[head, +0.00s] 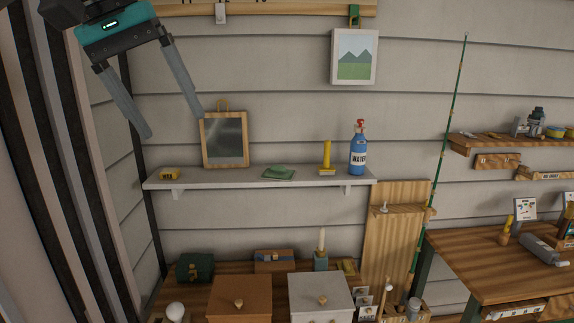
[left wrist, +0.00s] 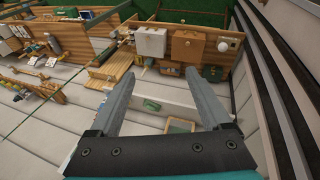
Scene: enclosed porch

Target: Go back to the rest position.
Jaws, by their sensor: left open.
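My left gripper (head: 172,124) hangs in at the upper left of the head view, its two grey fingers spread wide with nothing between them. The right fingertip appears close to the top of a wood-framed dark panel (head: 225,140) standing on the white shelf (head: 300,175); I cannot tell the gap in depth. In the left wrist view, both fingers of the left gripper (left wrist: 160,76) are apart and empty, and the shelf with a green cloth (left wrist: 152,105) shows beyond them. My right gripper is in neither view.
A picture (head: 354,57) hangs above. Below stand a brown box (head: 240,300) and a white box (head: 320,298). A green rod (head: 443,140) leans near a workbench (head: 480,265).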

